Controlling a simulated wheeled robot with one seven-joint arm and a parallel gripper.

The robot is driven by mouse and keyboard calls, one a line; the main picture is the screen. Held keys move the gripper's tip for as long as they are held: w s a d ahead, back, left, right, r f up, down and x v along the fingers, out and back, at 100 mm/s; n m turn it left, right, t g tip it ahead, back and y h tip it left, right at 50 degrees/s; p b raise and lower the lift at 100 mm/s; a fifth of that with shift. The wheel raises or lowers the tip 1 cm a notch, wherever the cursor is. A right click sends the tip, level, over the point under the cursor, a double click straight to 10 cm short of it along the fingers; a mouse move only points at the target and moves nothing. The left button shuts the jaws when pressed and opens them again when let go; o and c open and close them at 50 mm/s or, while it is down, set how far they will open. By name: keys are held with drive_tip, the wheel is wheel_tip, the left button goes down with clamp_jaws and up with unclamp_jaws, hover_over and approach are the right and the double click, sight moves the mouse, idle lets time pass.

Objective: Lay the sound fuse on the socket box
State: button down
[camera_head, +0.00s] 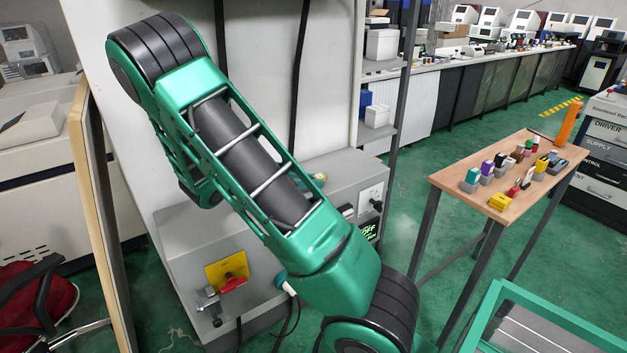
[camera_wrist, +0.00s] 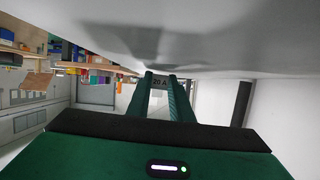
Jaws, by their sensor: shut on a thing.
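My gripper (camera_wrist: 161,76) shows only in the wrist view, its two green fingers close together at the tips. Between the tips is a small grey piece marked "20 A", the fuse (camera_wrist: 159,83); most of it is hidden by the fingers. A grey box (camera_head: 345,180) stands against the pale cabinet in the head view. It carries a white socket plate (camera_head: 370,197), a small display reading "OFF", and a red switch (camera_head: 233,283) on a yellow plate. My arm crosses in front of it and hides its middle. In the head view my gripper is out of sight.
A large pale surface (camera_wrist: 200,35) fills the top of the wrist view, close above the fingers. A wooden table (camera_head: 455,180) with several small coloured parts stands at the right. A teal-framed thing (camera_head: 550,318) is at lower right, a red chair (camera_head: 30,310) at lower left.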

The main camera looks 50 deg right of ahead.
drive_tip(key=shift+s+a+f, duration=0.15)
drive_tip(key=shift+s+f, duration=0.45)
drive_tip(key=shift+f, duration=0.15)
drive_tip(key=c, duration=1.5)
unclamp_jaws()
drive_tip(key=shift+w+f, duration=0.1)
drive_tip(key=w+a, duration=0.1)
drive_tip(key=a, duration=0.1)
drive_tip(key=w+a+r, duration=0.1)
drive_tip(key=a, duration=0.1)
drive_tip(key=w+a+r, duration=0.1)
drive_tip(key=w+a, duration=0.1)
drive_tip(key=shift+w+a, duration=0.1)
drive_tip(key=shift+a, duration=0.05)
drive_tip(key=a+r, duration=0.1)
drive_tip(key=r, duration=0.1)
drive_tip(key=s+a+r, duration=0.1)
drive_tip(key=a, duration=0.1)
drive_tip(key=shift+a+r, duration=0.1)
drive_tip(key=shift+r, duration=0.25)
drive_tip(key=shift+s, duration=0.1)
